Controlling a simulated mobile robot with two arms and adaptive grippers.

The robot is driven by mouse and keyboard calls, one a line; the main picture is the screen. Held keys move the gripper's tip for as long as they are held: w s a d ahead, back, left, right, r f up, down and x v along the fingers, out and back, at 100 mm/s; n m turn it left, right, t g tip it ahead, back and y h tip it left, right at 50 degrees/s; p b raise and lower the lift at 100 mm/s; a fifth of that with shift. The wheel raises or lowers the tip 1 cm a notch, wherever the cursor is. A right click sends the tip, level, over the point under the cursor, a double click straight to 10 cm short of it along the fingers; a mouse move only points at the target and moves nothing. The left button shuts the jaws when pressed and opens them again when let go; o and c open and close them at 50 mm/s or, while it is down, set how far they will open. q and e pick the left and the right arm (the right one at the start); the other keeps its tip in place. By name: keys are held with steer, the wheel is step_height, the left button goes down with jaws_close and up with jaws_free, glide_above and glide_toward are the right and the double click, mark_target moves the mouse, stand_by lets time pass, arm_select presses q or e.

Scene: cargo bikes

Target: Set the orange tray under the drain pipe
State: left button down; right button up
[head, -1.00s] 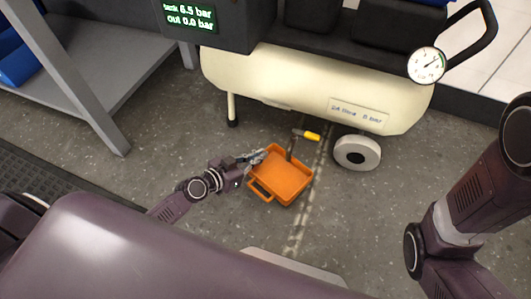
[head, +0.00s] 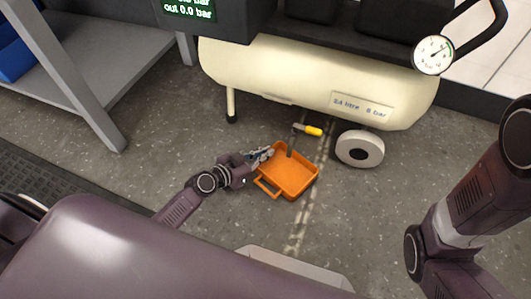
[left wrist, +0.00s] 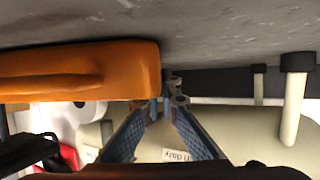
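The orange tray (head: 290,180) is on or just above the floor below the cream tank; its exact height is hard to tell. The dark drain pipe (head: 290,148) hangs beside a yellow-handled valve (head: 310,130), and its lower end overlaps the tray's far part in the head view. My left gripper (head: 265,154) is at the tray's left wall. In the left wrist view, its blue fingers (left wrist: 165,98) close together at the tray's corner (left wrist: 130,70), with one tip partly hidden, and appear shut on the wall. My right arm shows, but its gripper does not.
The cream compressor tank (head: 310,80) stands above, with a support leg (head: 231,103) left and a wheel (head: 360,149) right of the tray. A grey shelf (head: 110,70) stands at left. The floor in front of the tray is clear.

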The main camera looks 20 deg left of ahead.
arm_select(q)
steer(key=c, duration=2.7)
jaws_free()
steer(key=shift+f, duration=0.15)
steer(key=o, duration=0.5)
steer(key=shift+o, duration=0.2)
steer(key=shift+s+r+p, duration=0.1)
steer(key=shift+r+p, duration=0.2)
steer(key=v, duration=1)
steer(key=shift+s+a+p, duration=0.25)
steer(key=shift+p, duration=0.15)
steer(key=shift+s+a+r, duration=0.25)
steer(key=shift+s, duration=0.25)
